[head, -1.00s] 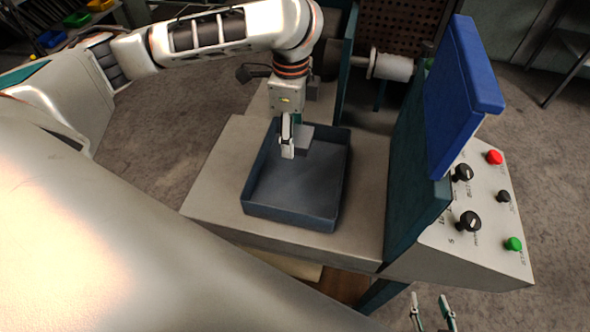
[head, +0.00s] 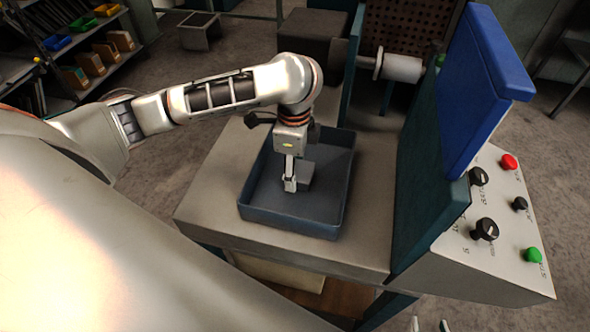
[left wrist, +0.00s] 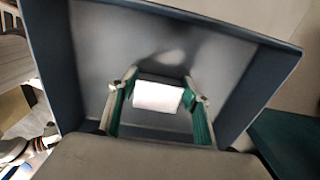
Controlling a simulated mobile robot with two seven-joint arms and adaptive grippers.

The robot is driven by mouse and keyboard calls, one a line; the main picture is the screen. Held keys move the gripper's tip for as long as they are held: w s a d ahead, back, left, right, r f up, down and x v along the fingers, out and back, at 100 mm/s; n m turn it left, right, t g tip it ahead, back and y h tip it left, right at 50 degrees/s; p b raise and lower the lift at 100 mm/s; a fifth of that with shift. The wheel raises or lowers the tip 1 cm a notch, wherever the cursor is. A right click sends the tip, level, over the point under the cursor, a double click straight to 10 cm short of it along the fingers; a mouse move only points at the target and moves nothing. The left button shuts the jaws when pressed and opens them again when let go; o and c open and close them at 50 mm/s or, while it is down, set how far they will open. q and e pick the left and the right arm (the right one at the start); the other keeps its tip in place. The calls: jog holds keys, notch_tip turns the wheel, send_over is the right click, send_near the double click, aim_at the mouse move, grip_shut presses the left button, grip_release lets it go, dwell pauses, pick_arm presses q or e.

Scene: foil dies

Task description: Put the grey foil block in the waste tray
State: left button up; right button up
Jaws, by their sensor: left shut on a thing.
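The grey foil block (head: 307,174) is a small box between the fingers of my left gripper (head: 290,186), which is shut on it. In the left wrist view the block (left wrist: 158,97) looks bright white, with a green-padded finger on each side. The blue-grey waste tray (head: 290,226) is an open box on the bench. The block and fingertips are inside the tray's walls, low over its floor; I cannot tell whether the block touches the floor. My right gripper (head: 430,325) shows only as two separated fingertips at the bottom edge, open and away from the tray.
The tray rests on a beige machine bed (head: 215,205). A dark green panel (head: 425,190) with a blue guard (head: 488,85) stands right of the tray. Beyond it is a control panel (head: 500,240) with knobs and buttons. A white roller (head: 400,67) is behind.

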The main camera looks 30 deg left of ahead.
pick_arm(q)
jog(key=o, duration=0.8)
jog(key=shift+f, duration=0.1)
notch_tip(320, 180, up, 12)
jog(key=p, duration=0.4)
jog(key=shift+p, duration=0.35)
